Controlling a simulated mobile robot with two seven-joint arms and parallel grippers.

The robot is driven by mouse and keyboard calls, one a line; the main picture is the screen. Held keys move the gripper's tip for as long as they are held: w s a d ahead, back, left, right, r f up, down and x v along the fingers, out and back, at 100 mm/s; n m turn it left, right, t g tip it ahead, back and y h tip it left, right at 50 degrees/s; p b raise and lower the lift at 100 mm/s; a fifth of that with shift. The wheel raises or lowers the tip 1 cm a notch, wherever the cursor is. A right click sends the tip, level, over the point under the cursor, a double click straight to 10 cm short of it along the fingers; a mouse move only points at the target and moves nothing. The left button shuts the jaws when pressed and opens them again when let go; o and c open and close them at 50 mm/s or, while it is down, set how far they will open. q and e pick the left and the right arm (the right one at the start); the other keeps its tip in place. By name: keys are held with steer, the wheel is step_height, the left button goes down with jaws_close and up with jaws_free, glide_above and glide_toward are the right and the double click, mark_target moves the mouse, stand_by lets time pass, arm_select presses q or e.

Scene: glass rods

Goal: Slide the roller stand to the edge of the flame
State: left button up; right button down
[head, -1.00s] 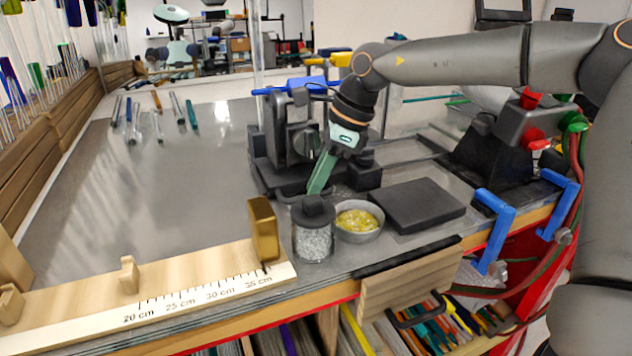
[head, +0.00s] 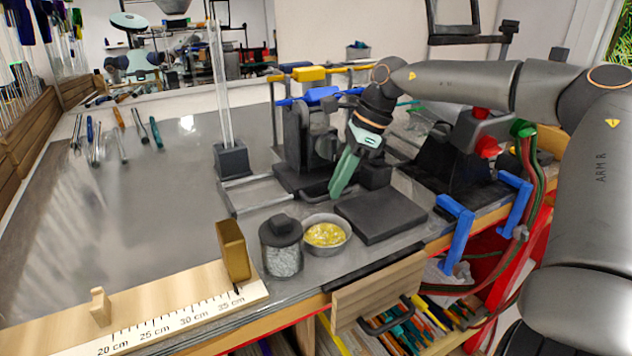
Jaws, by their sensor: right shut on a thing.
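The roller stand (head: 298,135) is a black upright frame on a dark base, standing on a metal rail track at the back middle of the bench. My right gripper (head: 343,177), with green fingers pointing down, is shut on the stand's near right side; its exact grip point is partly hidden by the fingers. The burner (head: 478,130), a black and grey body with red knobs and a green hose fitting, stands to the right of the stand, a gap apart. I can make out no flame. My left gripper is out of view.
Left of the stand, a black block (head: 232,161) holds an upright glass rod. In front are a lidded jar (head: 282,258), a bowl of yellow bits (head: 326,236) and a dark pad (head: 381,214). Blue clamps (head: 457,236) line the right edge. The left benchtop is mostly clear.

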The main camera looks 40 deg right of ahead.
steer(key=shift+s+f, duration=0.2)
steer(key=shift+f, duration=0.15)
steer(key=c, duration=0.8)
jaws_free()
steer(key=shift+w+a, duration=0.1)
steer(key=shift+a, duration=0.05)
